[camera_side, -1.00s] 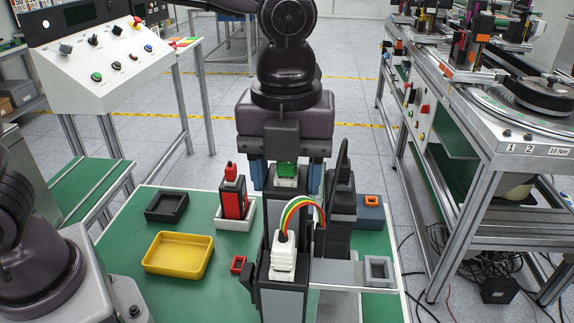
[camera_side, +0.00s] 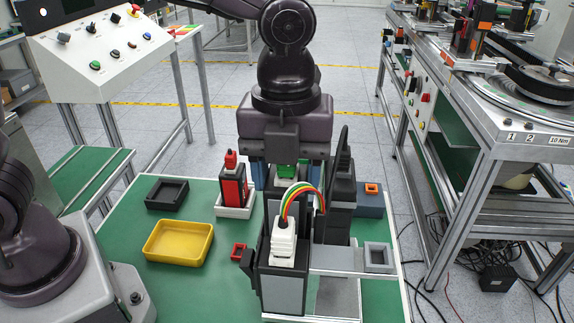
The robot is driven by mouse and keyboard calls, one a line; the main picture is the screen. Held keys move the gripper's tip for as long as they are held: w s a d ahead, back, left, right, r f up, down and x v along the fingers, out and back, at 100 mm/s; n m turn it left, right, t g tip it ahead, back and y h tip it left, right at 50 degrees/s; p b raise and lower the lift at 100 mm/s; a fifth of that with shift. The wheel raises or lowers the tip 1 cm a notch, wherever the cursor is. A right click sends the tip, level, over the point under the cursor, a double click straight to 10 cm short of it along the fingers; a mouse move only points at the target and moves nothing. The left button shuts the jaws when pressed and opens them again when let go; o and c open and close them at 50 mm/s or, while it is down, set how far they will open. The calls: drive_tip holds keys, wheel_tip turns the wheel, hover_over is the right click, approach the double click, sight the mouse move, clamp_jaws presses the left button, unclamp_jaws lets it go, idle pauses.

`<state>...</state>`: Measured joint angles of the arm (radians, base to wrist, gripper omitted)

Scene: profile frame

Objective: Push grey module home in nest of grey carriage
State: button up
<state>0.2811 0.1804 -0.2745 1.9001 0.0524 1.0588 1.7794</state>
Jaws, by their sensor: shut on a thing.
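My gripper (camera_side: 286,177) points down at the middle of the work area, its two fingers on either side of a module with a green top (camera_side: 286,170). I take this to be the grey module; its lower part is hidden behind the dark uprights and a white plug. The tall dark-and-grey block (camera_side: 283,288) in front seems to belong to the grey carriage, though I cannot tell its outline for sure. The nest and the module's seating depth are hidden.
The white plug (camera_side: 284,246) with a looping rainbow cable (camera_side: 302,190) stands just in front of my gripper. A red module (camera_side: 233,187) in a white tray, a black tray (camera_side: 167,193) and a yellow tray (camera_side: 178,243) lie left. A grey square holder (camera_side: 377,257) is at right.

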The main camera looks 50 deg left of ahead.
drive_tip(key=o, duration=1.4)
wheel_tip(320, 180, up, 13)
